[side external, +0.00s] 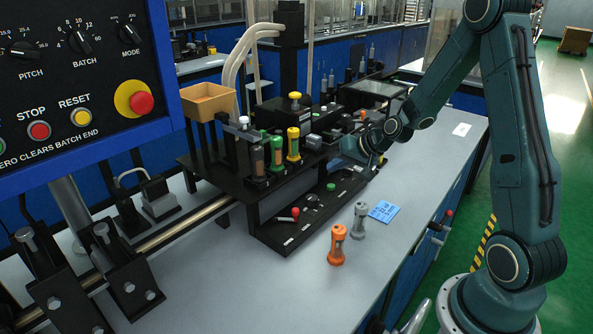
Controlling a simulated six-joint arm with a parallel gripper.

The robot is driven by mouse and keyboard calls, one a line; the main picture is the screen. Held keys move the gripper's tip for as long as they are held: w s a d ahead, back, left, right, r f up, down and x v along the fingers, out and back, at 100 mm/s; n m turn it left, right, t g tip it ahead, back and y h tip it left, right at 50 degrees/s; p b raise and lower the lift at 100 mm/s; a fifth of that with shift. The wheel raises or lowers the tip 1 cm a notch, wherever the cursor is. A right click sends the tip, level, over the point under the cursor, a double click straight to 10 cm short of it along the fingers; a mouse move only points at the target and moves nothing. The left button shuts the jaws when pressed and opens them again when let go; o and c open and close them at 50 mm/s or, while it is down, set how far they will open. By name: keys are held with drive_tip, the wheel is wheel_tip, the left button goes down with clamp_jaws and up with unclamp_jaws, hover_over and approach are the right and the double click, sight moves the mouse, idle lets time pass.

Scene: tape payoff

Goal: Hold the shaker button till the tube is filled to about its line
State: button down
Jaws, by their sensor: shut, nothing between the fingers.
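My gripper (346,164) is small in the side view, at the right end of the black dispensing rig, and it is shut and empty. It is low over the rig's lower deck, near a green button (331,186); I cannot tell whether it touches anything. Which control is the shaker button cannot be read. Several capped tubes stand in the rig's front row: one with a grey cap (257,158), one with a green cap (277,152) and one with a yellow cap (293,144). They show brownish contents; the fill lines are too small to see.
An orange tube (337,245) and a grey tube (358,221) stand on the grey bench beside a blue card (384,211). A red-knobbed lever (294,213) sits on the lower deck. A tan hopper (208,101) is at the upper left. A control panel (85,80) fills the left foreground.

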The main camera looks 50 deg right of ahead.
drive_tip(key=shift+f, duration=1.5)
drive_tip(key=shift+f, duration=0.9)
idle(2.0)
drive_tip(key=shift+r, duration=0.9)
idle(0.4)
drive_tip(key=shift+r, duration=2.5)
